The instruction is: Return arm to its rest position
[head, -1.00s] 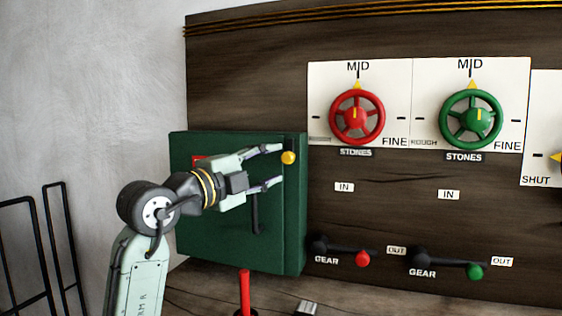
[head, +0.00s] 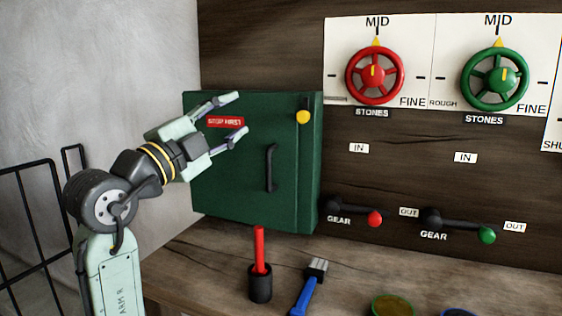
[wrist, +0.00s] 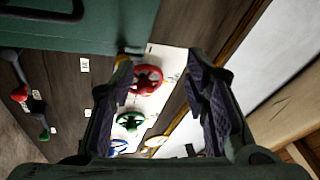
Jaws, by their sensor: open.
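My gripper (head: 236,120) is open and empty in the head view, raised in front of the green cabinet (head: 222,185) with its fingers pointing up and right. Its fingers are spread apart in the wrist view (wrist: 160,95), with nothing between them up close. The cabinet door looks closed, with a black handle (head: 270,168), a red label (head: 226,122) and a yellow knob (head: 303,117) at its upper right. The gripper appears apart from the knob and the handle.
The red wheel (head: 374,76) and green wheel (head: 495,80) sit on wall panels, with red (head: 375,218) and green (head: 487,235) gear levers below. A black rack (head: 38,215) is at left.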

